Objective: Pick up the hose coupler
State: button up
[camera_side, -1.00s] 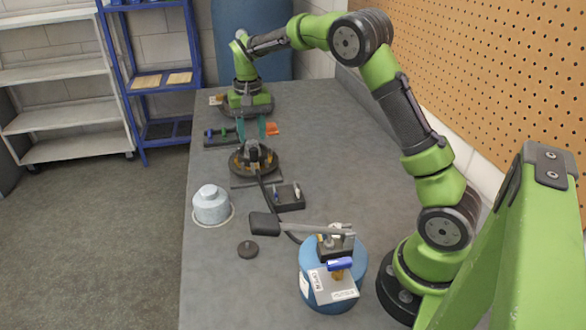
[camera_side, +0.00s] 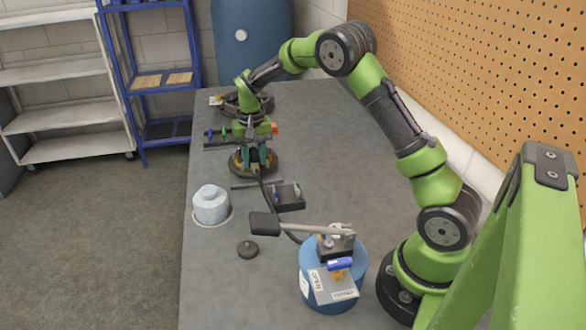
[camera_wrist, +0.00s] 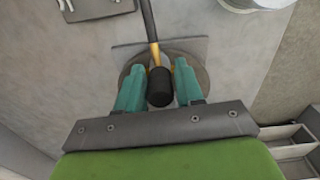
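The hose coupler (camera_wrist: 160,88) is a black cylinder with a yellow-brass part, in the wrist view. It stands over a dark round base (camera_wrist: 195,62), and a black hose (camera_wrist: 147,20) leads away from it. My gripper (camera_wrist: 159,68) has its two teal fingers open, one on each side of the coupler; I cannot tell how close they are in height. In the side view, my gripper (camera_side: 256,157) is over the round base (camera_side: 240,166), and its fingers largely hide the coupler.
A dark block with small parts (camera_side: 289,198) stands just in front of the base. A pale blue-grey container (camera_side: 211,206) is at the bench's left edge. The bench's right side is fairly clear.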

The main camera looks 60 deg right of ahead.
aim_at(255, 150)
grip_shut()
jog(key=shift+r, duration=0.1)
jog(key=shift+r, duration=0.4)
jog(key=r, duration=0.3)
jog(key=shift+s, duration=0.35)
jog(key=s+a+r, duration=0.1)
jog(key=s+r, duration=0.1)
jog(key=s, duration=0.5)
jog(key=s+a+r, duration=0.2)
jog(key=s, duration=0.6)
jog(key=shift+r, duration=0.15)
jog(key=shift+a, duration=0.1)
